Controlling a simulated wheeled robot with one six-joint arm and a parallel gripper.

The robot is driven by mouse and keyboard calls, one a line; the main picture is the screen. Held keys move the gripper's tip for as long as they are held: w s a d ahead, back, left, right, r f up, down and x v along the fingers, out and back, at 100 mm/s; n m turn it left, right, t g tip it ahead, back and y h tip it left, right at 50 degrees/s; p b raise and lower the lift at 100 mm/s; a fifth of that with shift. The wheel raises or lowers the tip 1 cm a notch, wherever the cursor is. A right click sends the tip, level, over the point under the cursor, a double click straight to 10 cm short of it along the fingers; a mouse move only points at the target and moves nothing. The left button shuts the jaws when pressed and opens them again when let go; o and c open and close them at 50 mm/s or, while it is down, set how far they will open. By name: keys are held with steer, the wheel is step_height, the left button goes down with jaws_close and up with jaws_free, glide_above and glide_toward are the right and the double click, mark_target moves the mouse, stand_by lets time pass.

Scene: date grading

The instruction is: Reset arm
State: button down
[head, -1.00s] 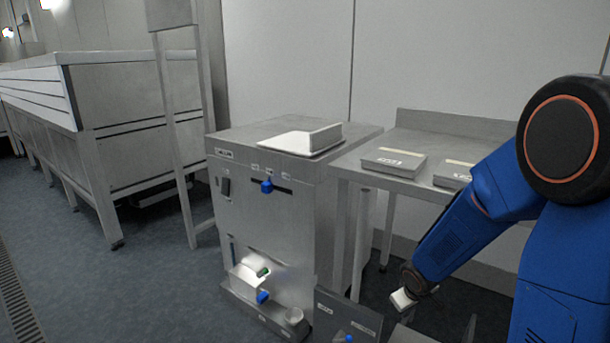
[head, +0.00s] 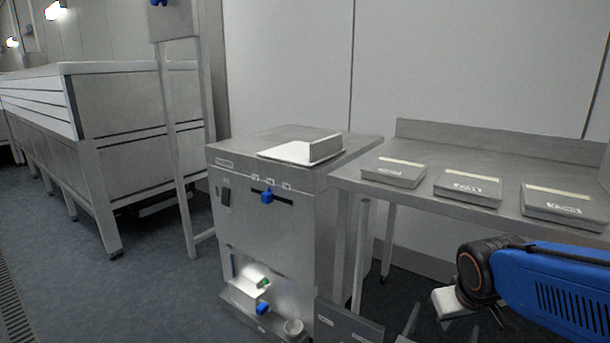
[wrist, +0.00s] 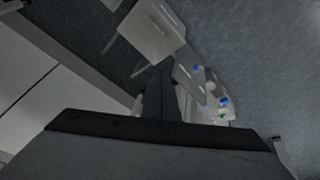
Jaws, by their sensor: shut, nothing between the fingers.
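My blue arm comes in from the right edge of the head view, below the side table. My gripper (head: 455,304) is at its end, in front of the table and partly cut off by the dark wrist joint. In the wrist view the dark gripper body (wrist: 160,130) fills the bottom and middle. The gripper is shut and holds nothing. It is apart from the steel machine (head: 262,225) to its left.
A steel side table (head: 455,150) bears three labelled grey boxes (head: 394,172). A white tray (head: 300,151) lies on the machine's top. A low grey panel (head: 345,322) stands near the gripper. The floor at left is clear.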

steer(key=s+a+r, duration=0.1)
steer(key=s+r, duration=0.1)
steer(key=s, duration=0.3)
steer(key=s+a+r+y, duration=0.1)
steer(key=s+r, duration=0.1)
steer(key=s, duration=0.3)
steer(key=shift+s+a+m, duration=0.35)
steer(key=shift+m, duration=0.05)
